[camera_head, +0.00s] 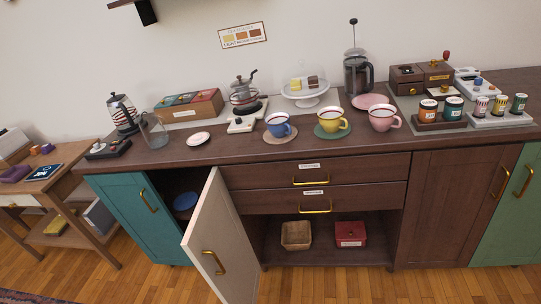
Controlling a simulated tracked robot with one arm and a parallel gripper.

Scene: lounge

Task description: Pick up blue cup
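The blue cup (279,124) stands upright on a round tan coaster (280,138) on the dark wooden counter, a little left of a yellow cup (331,119) and a pink cup (383,117). Its handle points to the lower right. My gripper does not show in this view. Nothing hides the cup.
A pale cabinet door (214,240) stands open towards the floor. The wooden floor (365,285) in front is clear.

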